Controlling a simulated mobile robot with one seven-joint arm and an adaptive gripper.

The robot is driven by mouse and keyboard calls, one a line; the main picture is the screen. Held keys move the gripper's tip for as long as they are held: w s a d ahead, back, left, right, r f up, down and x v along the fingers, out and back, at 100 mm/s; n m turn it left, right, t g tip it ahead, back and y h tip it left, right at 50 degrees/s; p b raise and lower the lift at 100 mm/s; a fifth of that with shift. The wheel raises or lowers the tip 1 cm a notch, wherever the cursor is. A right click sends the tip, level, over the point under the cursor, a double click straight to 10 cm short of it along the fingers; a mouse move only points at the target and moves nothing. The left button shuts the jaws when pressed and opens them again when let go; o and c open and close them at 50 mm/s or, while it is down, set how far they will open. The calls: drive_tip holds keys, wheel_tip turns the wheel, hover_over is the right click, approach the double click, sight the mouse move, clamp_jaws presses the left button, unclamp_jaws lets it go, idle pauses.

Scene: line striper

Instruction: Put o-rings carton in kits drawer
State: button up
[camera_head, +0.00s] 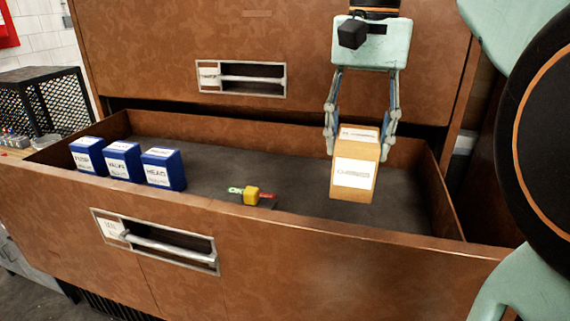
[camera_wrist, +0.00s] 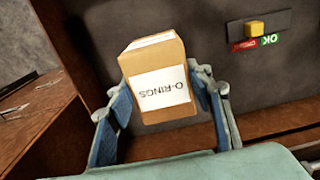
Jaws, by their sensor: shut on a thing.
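The o-rings carton (camera_head: 355,172) is a tan box with white labels, upright inside the right part of the open drawer. In the wrist view the carton (camera_wrist: 154,78) shows its O-RINGS label upside down. My gripper (camera_head: 361,146) comes down from above and is shut on the carton, one finger on each side. Whether the carton's base touches the drawer floor I cannot tell. The open kits drawer (camera_head: 300,185) has brown walls and a dark floor; its front label (camera_head: 110,229) is too small to read surely.
Three blue labelled boxes (camera_head: 122,161) stand in a row at the drawer's left. A yellow knob with a green and red strip (camera_head: 251,195) sits near the drawer front, also in the wrist view (camera_wrist: 254,29). A closed drawer (camera_head: 241,78) is above. Dark floor lies clear between.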

sight(352, 180)
wheel_tip(352, 180, down, 7)
drive_tip(key=shift+f+b, duration=0.2)
drive_tip(key=shift+b, duration=0.2)
drive_tip(key=o, duration=1.4)
drive_tip(key=shift+f, duration=0.15)
drive_tip(key=shift+o, duration=0.2)
wheel_tip(352, 180, up, 12)
drive_tip(key=shift+r+p, duration=0.2)
drive_tip(key=shift+p, duration=0.85)
drive_tip(key=shift+s, duration=0.1)
